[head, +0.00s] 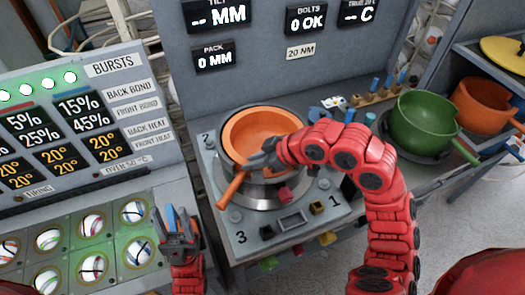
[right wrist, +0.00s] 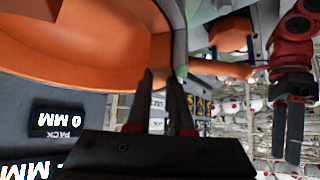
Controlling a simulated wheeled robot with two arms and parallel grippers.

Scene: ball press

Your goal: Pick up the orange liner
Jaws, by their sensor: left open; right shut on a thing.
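The orange liner (head: 262,122) is a round bowl with an orange handle (head: 230,190) toward the lower left. It sits inside a grey metal ring on the press in the head view. In the right wrist view the liner (right wrist: 85,35) fills the upper left. My right gripper (head: 255,160) reaches in from the right and is shut on the liner's near rim; its fingers (right wrist: 160,85) meet the rim in the wrist view. My left gripper (head: 178,222) is open and empty, left of the press and apart from the liner. It also shows in the right wrist view (right wrist: 293,125).
A green pot (head: 425,122) and another orange pot (head: 485,100) stand at the right. A panel with several balls (head: 92,224) lies at the left. Pegs (head: 375,90) stand behind the press, and an upright display wall (head: 230,85) rises at the back.

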